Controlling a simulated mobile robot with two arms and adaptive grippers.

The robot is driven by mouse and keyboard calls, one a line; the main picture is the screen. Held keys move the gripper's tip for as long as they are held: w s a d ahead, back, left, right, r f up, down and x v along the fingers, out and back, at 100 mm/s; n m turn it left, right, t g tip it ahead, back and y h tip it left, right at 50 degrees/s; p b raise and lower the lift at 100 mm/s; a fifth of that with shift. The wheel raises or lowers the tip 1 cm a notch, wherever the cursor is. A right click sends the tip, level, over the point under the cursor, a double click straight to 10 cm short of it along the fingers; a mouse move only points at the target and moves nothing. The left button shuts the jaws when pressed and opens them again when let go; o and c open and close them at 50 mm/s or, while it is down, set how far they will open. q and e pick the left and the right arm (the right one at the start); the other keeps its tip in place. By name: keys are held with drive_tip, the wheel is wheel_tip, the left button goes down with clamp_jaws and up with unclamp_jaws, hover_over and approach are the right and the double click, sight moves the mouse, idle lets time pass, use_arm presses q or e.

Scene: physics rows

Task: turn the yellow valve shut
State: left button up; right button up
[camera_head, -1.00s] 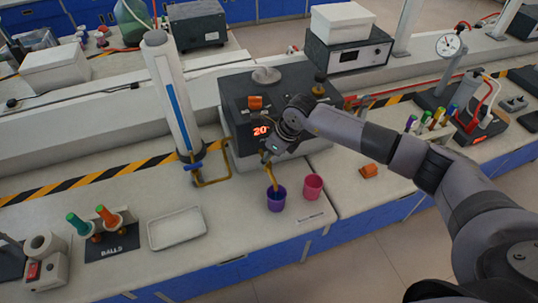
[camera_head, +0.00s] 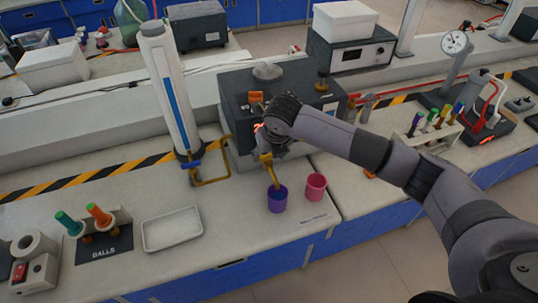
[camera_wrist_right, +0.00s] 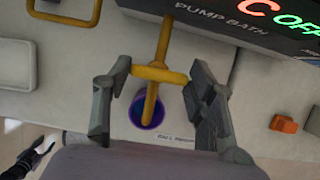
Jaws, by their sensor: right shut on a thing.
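The yellow valve (camera_head: 266,159) sits at the front of the dark pump bath box (camera_head: 240,95), on a yellow pipe whose spout points down at the purple cup (camera_head: 277,199). In the right wrist view its yellow crossbar handle (camera_wrist_right: 160,75) lies between my fingers. My right gripper (camera_wrist_right: 160,88) is shut on this handle, one finger at each end. In the head view the right gripper (camera_head: 268,150) comes down from above and its wrist hides part of the box front. The purple cup (camera_wrist_right: 147,110) also shows below the handle.
A pink cup (camera_head: 315,186) stands right of the purple cup. A blue-handled valve (camera_head: 191,163) on a bent pipe stands to the left, beside a tall white column (camera_head: 168,90). A white tray (camera_head: 171,229) lies on the bench. An orange block (camera_wrist_right: 286,124) is at the right.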

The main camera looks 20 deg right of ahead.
idle(0.5)
drive_tip(key=o, duration=1.1)
drive_tip(key=shift+o, duration=0.2)
drive_tip(key=v, duration=1.2)
